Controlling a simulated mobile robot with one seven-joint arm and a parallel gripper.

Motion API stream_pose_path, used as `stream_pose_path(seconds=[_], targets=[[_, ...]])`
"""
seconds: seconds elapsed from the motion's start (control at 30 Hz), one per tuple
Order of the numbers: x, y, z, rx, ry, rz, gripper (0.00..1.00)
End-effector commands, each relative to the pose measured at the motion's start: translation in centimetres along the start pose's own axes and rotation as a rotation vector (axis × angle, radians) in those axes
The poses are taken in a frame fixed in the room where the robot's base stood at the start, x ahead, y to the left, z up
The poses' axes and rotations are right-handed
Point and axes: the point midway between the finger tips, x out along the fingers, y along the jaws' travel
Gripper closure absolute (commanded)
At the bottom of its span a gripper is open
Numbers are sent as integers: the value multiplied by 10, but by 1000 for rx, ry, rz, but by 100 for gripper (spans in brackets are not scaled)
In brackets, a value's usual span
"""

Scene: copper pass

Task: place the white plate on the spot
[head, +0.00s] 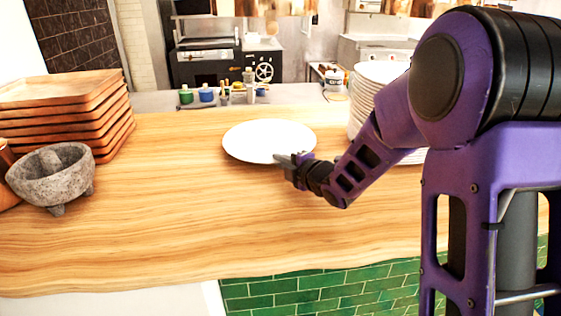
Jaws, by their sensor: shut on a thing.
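The white plate (262,138) is over the middle of the wooden counter, in the head view, lying about level. My gripper (290,160) is at the plate's near right edge and is shut on its rim. The lower finger and the underside of the plate are hidden, so I cannot tell whether the plate touches the counter or hangs just above it. No marked spot shows on the counter; the area under the plate is covered.
The wooden counter (150,215) is clear at front and left of the plate. A plate stack (380,73) stands right, partly behind my arm. Stacked wooden trays (75,90) and a stone mortar (50,175) stand left. Small containers (206,94) stand behind the counter.

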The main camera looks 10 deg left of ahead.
Motion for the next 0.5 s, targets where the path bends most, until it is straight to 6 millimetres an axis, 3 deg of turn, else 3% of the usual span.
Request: stream_pose_path(seconds=[0.1,0.5], targets=[[0,0,0,0,0,0,80],[-5,2,0,0,-1,0,80]])
